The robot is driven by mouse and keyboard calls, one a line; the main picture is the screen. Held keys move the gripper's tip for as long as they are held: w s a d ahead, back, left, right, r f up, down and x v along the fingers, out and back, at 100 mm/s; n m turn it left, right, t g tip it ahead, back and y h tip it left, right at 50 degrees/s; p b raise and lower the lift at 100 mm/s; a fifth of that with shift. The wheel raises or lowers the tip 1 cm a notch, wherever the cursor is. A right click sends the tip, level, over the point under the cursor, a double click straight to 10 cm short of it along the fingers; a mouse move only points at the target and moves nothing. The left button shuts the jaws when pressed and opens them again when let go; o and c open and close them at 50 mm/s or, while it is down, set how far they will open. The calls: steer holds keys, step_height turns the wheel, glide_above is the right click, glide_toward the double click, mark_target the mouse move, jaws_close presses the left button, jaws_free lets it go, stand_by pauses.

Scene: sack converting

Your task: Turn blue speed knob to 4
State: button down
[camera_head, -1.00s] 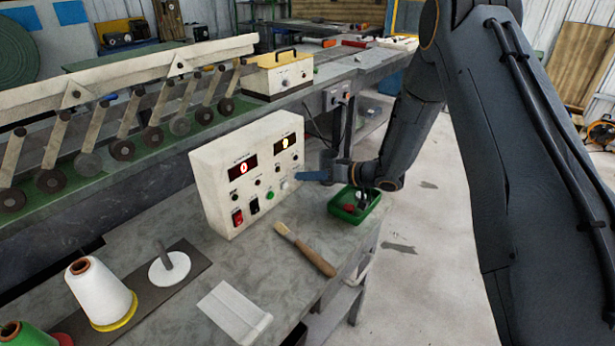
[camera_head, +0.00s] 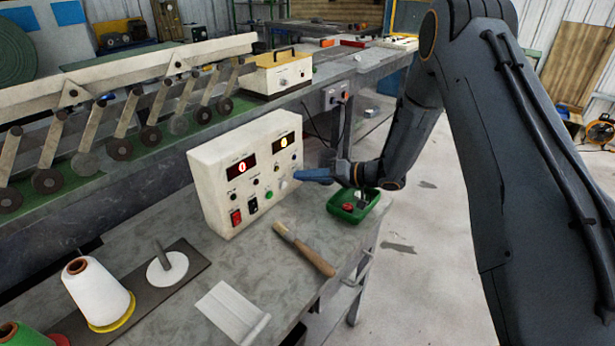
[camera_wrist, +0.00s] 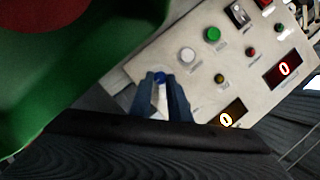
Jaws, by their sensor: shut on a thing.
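The white control box (camera_head: 212,190) stands on the grey bench and faces right. The blue speed knob (camera_wrist: 160,77) shows in the wrist view between my fingertips, at the box's lower left in that picture. My gripper (camera_wrist: 162,84) is shut on the knob, with a blue-grey finger on each side. In the head view my gripper (camera_head: 298,175) reaches the box's right side and hides the knob. The red display (camera_wrist: 284,70) reads 0. The yellow display (camera_wrist: 226,119) also appears to read 0. The knob's pointer and scale cannot be made out.
A green tray (camera_head: 367,212) with a red item stands below my wrist and fills the wrist view's upper left. A white button (camera_wrist: 187,54) and a green button (camera_wrist: 212,34) sit near the knob. A wooden-handled brush (camera_head: 312,255) lies in front of the box.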

steer(key=c, duration=1.7)
jaws_free()
steer(key=shift+o, duration=0.2)
steer(key=shift+b+v, duration=0.85)
steer(key=shift+v, duration=3.05)
